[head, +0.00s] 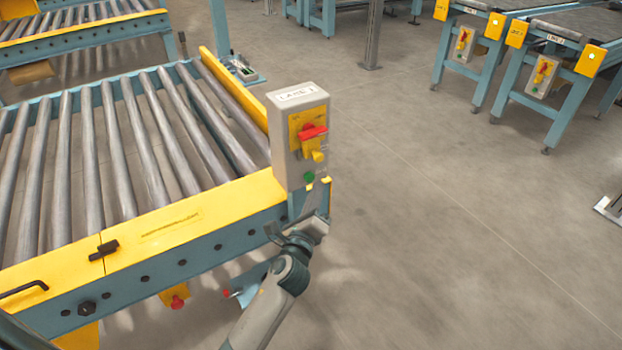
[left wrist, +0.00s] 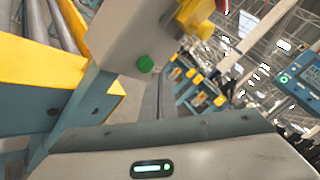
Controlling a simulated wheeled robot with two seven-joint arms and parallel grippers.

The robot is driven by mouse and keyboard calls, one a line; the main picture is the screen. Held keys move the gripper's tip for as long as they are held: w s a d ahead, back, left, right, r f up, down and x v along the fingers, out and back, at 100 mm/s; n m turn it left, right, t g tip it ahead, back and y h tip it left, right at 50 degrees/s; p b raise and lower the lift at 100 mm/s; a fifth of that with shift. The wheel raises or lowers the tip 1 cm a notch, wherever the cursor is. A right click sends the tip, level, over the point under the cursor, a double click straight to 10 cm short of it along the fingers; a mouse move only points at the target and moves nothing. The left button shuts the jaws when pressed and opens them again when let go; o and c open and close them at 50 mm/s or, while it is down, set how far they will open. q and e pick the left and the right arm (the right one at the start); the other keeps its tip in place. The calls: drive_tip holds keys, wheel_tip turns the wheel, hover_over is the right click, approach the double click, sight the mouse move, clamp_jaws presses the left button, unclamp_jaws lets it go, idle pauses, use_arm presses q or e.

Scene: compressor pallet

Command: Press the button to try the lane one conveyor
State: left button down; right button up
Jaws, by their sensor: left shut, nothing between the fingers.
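The grey control box (head: 300,135), labelled LANE 1, stands upright at the near right corner of the roller conveyor (head: 190,225). It carries a red and yellow switch (head: 312,133) and, below that, a green button (head: 309,177). The green button (left wrist: 145,64) also shows in the left wrist view, on the lower part of the box. My left gripper (head: 318,190) is shut and empty, just below and beside the button in the head view. In the left wrist view its fingers (left wrist: 160,97) reach up just right of the button; contact cannot be told. My right gripper is out of view.
A yellow side rail (head: 232,92) runs behind the box. Two more conveyors with similar boxes (head: 542,76) stand at the back right. The floor (head: 450,220) right of the box is clear.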

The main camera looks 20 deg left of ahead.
use_arm(q)
drive_tip(key=s+d, duration=0.1)
drive_tip(key=d, duration=0.1)
drive_tip(key=s+d, duration=0.2)
idle(0.4)
drive_tip(key=shift+a, duration=0.1)
idle(0.6)
